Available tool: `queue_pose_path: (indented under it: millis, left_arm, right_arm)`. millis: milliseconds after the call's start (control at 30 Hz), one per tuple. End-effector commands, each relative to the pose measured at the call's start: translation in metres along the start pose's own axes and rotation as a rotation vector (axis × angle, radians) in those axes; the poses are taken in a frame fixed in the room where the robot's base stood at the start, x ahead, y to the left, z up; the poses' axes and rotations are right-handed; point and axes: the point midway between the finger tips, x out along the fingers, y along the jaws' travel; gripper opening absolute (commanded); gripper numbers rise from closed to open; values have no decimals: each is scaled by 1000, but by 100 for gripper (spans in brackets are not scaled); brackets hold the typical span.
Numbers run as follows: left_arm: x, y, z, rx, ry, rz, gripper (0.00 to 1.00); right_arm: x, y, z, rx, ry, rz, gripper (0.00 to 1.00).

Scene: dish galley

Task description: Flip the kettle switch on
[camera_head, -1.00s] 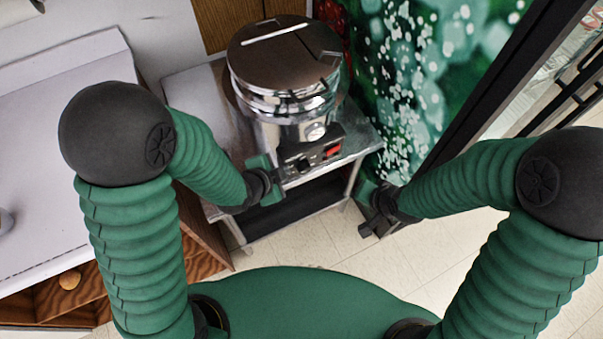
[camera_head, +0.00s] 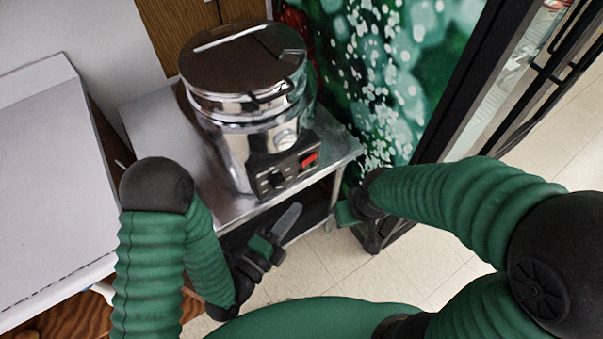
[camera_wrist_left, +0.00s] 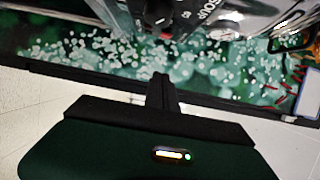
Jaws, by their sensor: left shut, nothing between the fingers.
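The kettle (camera_head: 225,135) is a large shiny metal pot with a dark lid. It stands on a metal stand. Its black front panel carries a dark knob (camera_head: 274,181) and a red switch (camera_head: 309,160). I cannot tell the switch's position. My left gripper (camera_head: 287,221) is shut and empty, below and in front of the panel, apart from it. In the left wrist view the shut fingers (camera_wrist_left: 163,85) point toward the kettle's panel at the top edge. My right gripper (camera_head: 347,213) is right of the stand, apart from the kettle; its fingers are not clear.
The metal stand (camera_head: 150,120) has a dark lower shelf under the kettle. A white counter (camera_head: 50,170) lies at the left. A green patterned wall panel (camera_head: 385,70) is behind and a dark-framed door (camera_head: 460,110) is at the right. Tiled floor (camera_head: 330,260) lies in front.

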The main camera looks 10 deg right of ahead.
Motion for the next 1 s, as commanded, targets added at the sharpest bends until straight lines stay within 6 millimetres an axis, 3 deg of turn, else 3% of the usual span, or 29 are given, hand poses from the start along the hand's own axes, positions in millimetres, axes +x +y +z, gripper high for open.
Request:
queue_pose_path:
  millis: [167,400,467,633,800,1000]
  left_arm:
    - [14,7,2,3,-1,-8,0]
    - [49,10,2,3,-1,-9,0]
    - [64,-1,2,-1,-1,-4,0]
    - [101,-1,2,-3,-1,-3,0]
    - [106,0,31,-2,-6,-1,0]
    - [107,0,42,-2,-3,0,0]
  right_arm:
    - [26,-1,6,-2,0,2,0]
    - [80,-1,18,-2,-1,2,0]
    - [66,-2,15,-2,-2,2,0]
    - [64,-1,14,-1,1,2,0]
    - [64,-1,14,-1,0,2,0]
    - [65,-1,14,-1,0,2,0]
